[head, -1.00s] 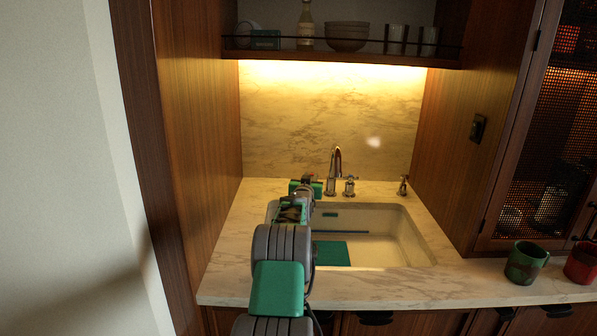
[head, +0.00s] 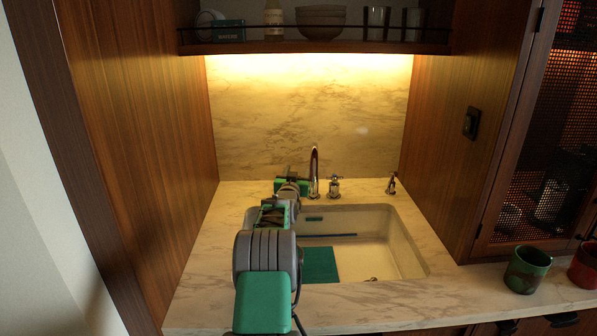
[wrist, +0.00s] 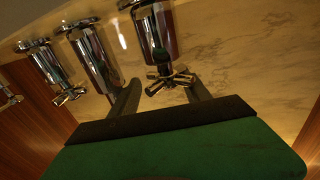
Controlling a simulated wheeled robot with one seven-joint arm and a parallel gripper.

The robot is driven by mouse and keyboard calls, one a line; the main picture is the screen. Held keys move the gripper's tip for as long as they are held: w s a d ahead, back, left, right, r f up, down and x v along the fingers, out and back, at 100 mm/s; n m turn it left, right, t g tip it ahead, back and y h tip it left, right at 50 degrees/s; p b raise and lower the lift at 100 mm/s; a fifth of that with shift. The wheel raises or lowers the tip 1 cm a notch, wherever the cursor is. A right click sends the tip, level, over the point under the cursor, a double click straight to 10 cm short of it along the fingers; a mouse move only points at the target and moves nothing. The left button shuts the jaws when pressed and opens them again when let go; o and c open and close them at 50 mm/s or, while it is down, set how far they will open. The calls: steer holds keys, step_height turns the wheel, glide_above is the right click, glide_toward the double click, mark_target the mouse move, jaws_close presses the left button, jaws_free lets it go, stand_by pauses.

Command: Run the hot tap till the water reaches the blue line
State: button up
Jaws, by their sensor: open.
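The white sink (head: 405,250) is set in the marble counter, with a thin blue line (head: 328,236) on its inside. No water shows in it. A chrome spout (head: 315,170) stands behind the sink, with a cross handle (head: 334,187) to its right. My gripper (head: 291,186) is left of the spout, its fingertips hidden in the head view. In the wrist view, my gripper (wrist: 162,90) is open, with another chrome cross handle (wrist: 170,80) showing between its dark fingers. I cannot tell whether they touch it. The spout (wrist: 95,55) shows left of it there. No hot marking is readable.
A small chrome fitting (head: 392,184) stands at the counter's back right. Green (head: 526,268) and red (head: 584,265) mugs stand at right. Wooden walls flank the sink; a shelf (head: 315,47) hangs above.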

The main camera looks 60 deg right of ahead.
steer(key=shift+w+a+f, duration=0.1)
steer(key=shift+a+f, duration=0.3)
steer(key=shift+a, duration=0.2)
steer(key=shift+w+a+f, duration=0.1)
steer(key=shift+a+f, duration=0.25)
steer(key=shift+a, duration=0.25)
steer(key=shift+w+a, duration=0.1)
steer(key=shift+w, duration=0.2)
steer(key=shift+d+f, duration=0.2)
steer(key=shift+a+r, duration=0.3)
steer(key=shift+r, duration=0.05)
steer(key=shift+s+a+f, duration=0.15)
steer(key=shift+a, duration=0.15)
steer(key=b+v, duration=0.1)
steer(key=v, duration=0.5)
steer(key=shift+a, duration=0.3)
